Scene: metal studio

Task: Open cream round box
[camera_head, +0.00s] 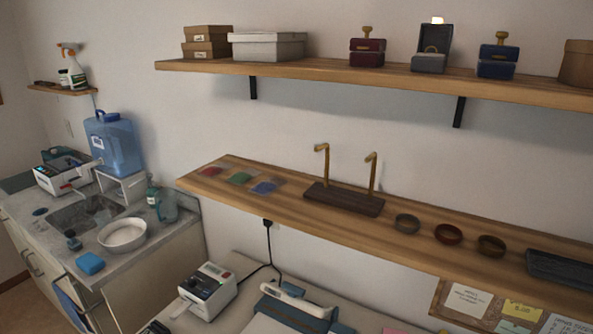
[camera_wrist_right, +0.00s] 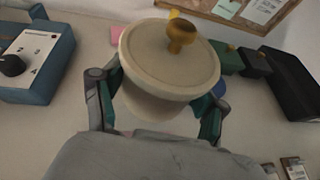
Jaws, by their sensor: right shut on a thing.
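The cream round box (camera_wrist_right: 152,106) fills the middle of the right wrist view. Its wide round lid (camera_wrist_right: 150,62) sits on top, with a gold knob (camera_wrist_right: 182,36) standing up from it. My right gripper (camera_wrist_right: 160,98) has one finger on each side of the box, below the lid's rim, and is shut on it. The box's underside is hidden behind the gripper. In the head view neither gripper nor this box shows. My left gripper is in neither view.
A blue device with a dial (camera_wrist_right: 32,60) stands left in the wrist view, and a black tray (camera_wrist_right: 298,82) lies right. In the head view, a wooden shelf (camera_head: 330,222) holds a gold-hooked stand (camera_head: 342,199) and small bowls. An upper shelf (camera_head: 330,79) carries boxes.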

